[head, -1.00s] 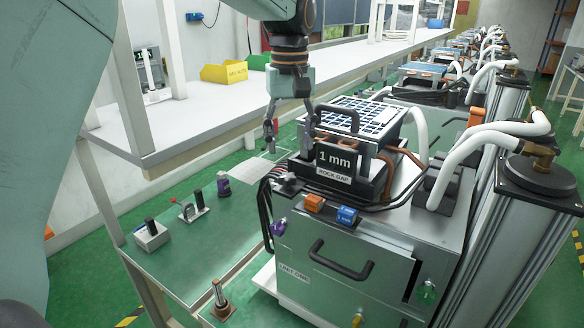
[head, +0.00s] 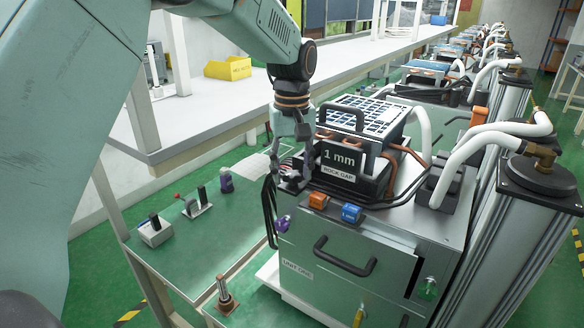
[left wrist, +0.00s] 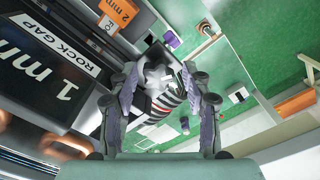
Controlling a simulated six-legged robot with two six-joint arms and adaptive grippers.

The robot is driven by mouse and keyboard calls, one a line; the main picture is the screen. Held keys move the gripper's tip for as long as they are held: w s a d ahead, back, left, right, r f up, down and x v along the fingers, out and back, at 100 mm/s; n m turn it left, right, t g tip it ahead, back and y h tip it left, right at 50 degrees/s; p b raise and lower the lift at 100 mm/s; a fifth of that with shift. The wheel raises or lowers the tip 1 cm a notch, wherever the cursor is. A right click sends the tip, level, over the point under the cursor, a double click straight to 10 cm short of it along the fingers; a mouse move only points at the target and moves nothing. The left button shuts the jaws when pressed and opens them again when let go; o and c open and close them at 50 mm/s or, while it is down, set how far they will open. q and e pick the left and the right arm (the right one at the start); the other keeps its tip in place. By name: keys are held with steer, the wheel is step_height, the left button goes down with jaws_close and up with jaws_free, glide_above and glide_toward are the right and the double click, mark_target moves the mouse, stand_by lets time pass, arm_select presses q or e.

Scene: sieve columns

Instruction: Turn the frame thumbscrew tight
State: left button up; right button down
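My left gripper (head: 293,168) points down at the left edge of the cabinet top, beside the black block with the "1 mm ROCK GAP" label (head: 341,161). In the left wrist view its two fingers (left wrist: 162,72) stand apart. Between them shows a grey, knob-like piece (left wrist: 157,75), which looks like the frame thumbscrew. A gap seems to remain on each side of it, and contact cannot be told. In the head view the fingers mostly hide this piece. My right gripper is not in view.
The sieve frame (head: 368,118) with its black handle stands just right of the gripper. Dark cables (head: 269,205) hang down the cabinet's left side. Orange (head: 318,200) and blue (head: 351,212) tags sit at the front edge. A green table (head: 200,250) lies to the left.

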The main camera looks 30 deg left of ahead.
arm_select(q)
steer(key=shift+w+a+f, duration=0.15)
steer(key=shift+w, duration=0.15)
steer(key=c, duration=0.9)
steer(key=shift+m, duration=0.3)
